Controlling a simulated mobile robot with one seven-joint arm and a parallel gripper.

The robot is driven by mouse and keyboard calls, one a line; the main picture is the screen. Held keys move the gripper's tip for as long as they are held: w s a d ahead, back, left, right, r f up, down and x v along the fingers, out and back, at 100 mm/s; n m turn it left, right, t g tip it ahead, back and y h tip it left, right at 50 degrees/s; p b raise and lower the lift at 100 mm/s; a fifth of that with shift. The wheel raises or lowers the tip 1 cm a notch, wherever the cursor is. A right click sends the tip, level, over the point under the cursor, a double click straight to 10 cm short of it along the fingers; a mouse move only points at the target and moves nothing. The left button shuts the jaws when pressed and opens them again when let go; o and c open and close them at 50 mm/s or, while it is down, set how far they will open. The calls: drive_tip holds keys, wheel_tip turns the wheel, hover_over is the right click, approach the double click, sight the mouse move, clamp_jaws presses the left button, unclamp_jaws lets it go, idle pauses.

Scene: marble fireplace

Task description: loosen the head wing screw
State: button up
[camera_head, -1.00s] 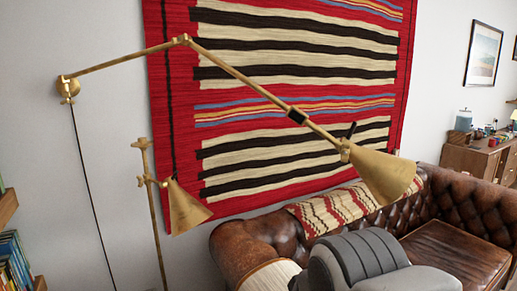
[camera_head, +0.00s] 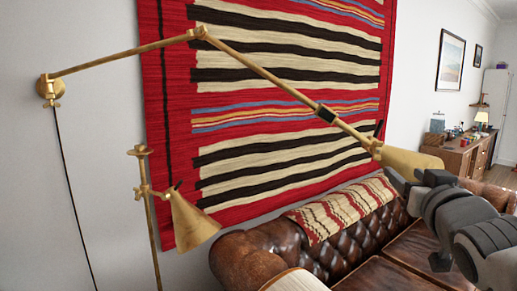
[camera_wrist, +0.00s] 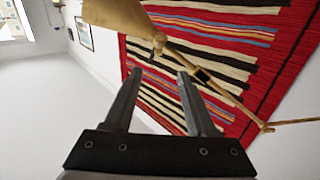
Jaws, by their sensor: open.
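The brass wall lamp's cone head (camera_head: 412,160) hangs at the end of its long arm (camera_head: 265,75). The head joint with its small wing screw (camera_head: 376,147) sits where the arm meets the cone. In the wrist view the joint and screw (camera_wrist: 157,42) show beyond the fingertips, and the cone fills the top. My gripper (camera_head: 396,180) is just below the cone in the head view, partly hard to make out. In the wrist view my gripper (camera_wrist: 160,72) is open and empty, its two dark fingers apart from the screw and pointing towards it.
A striped red rug (camera_head: 290,95) hangs on the wall behind the lamp. A second brass lamp (camera_head: 192,222) stands at the left. A brown leather sofa (camera_head: 335,252) with a striped throw (camera_head: 345,210) lies below. A sideboard (camera_head: 465,155) is far right.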

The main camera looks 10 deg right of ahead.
sight(379, 149)
drive_tip(key=x, duration=0.8)
drive_tip(key=p+x, duration=0.1)
drive_tip(key=x, duration=0.8)
drive_tip(key=shift+w+d+r, duration=0.1)
drive_tip(key=shift+d+r, duration=0.1)
drive_tip(key=shift+d, duration=0.1)
clamp_jaws()
